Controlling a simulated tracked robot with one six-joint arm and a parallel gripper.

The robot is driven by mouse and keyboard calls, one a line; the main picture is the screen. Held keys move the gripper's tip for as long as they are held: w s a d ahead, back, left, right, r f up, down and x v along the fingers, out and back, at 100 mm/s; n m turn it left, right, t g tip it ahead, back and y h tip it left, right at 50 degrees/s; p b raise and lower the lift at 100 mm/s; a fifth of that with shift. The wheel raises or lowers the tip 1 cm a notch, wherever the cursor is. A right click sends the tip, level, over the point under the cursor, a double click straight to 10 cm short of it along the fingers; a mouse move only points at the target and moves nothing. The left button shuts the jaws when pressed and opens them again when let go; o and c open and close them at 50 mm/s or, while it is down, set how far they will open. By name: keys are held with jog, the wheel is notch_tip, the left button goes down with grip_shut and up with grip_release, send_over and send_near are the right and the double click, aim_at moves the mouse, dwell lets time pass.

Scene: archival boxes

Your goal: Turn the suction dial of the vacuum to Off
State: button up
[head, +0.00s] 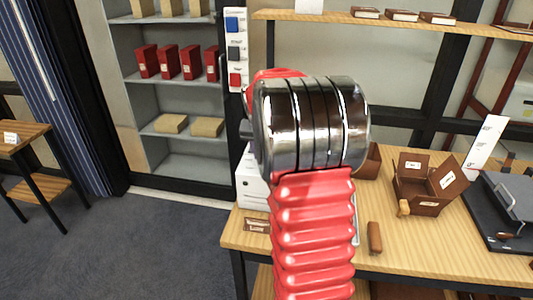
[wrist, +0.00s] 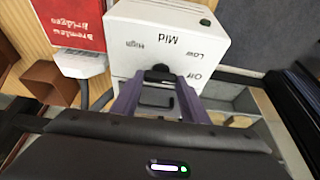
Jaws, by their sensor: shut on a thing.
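The vacuum is a white box (wrist: 125,22) in the wrist view, its printed face upside down, with the words High, Mid, Low and Off around a black dial (wrist: 160,72). My gripper (wrist: 160,84) has its purple fingers on either side of the dial and is shut on it. The fingers cover part of the dial, and I cannot tell which word it points to. In the head view a white box (head: 250,183), likely the vacuum, is mostly hidden behind my arm, as is my gripper.
The wooden table (head: 455,258) carries an open brown box (head: 425,200), a brown roll (head: 374,238) and a dark press (head: 505,210) to the right. In the wrist view a red panel (wrist: 72,22) stands close beside the vacuum. Grey shelves (head: 170,92) stand behind; carpet is clear at left.

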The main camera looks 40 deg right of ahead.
jog(key=shift+w+a, duration=0.15)
dwell(0.4)
jog(key=o, duration=1.1)
jog(key=shift+c, duration=0.2)
jog(key=v, duration=1.3)
jog(key=shift+r, duration=0.35)
